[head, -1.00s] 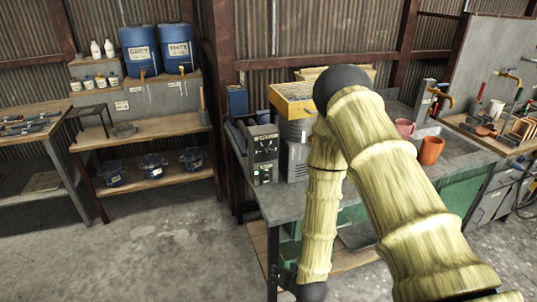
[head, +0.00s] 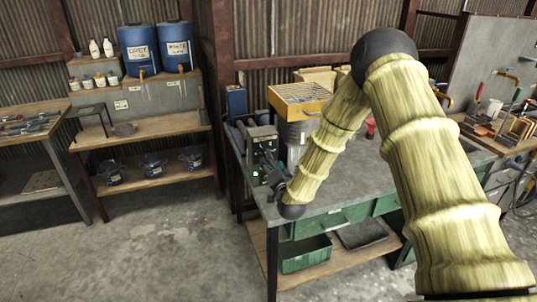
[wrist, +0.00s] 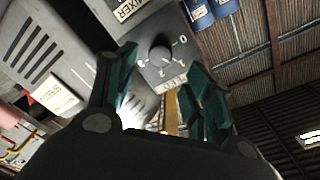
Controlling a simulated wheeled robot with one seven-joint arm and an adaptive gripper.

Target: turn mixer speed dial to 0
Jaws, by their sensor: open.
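The mixer speed dial (wrist: 160,54) is a round dark knob on a grey panel (wrist: 148,76) in the wrist view. A white 0 is printed to its upper right, with scale marks around it. I cannot tell clearly where the dial points. My gripper (wrist: 160,72) is open, its two teal-padded fingers on either side of the dial's area, with no clear contact. In the head view my gripper (head: 274,176) is in front of the dark control box (head: 262,142) on the bench; the dial is too small to make out there.
A yellow-framed tray (head: 300,97) tops a grey unit beside the control box. The grey bench top (head: 350,175) is mostly clear to the right. Shelves with blue drums (head: 140,50) stand at left.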

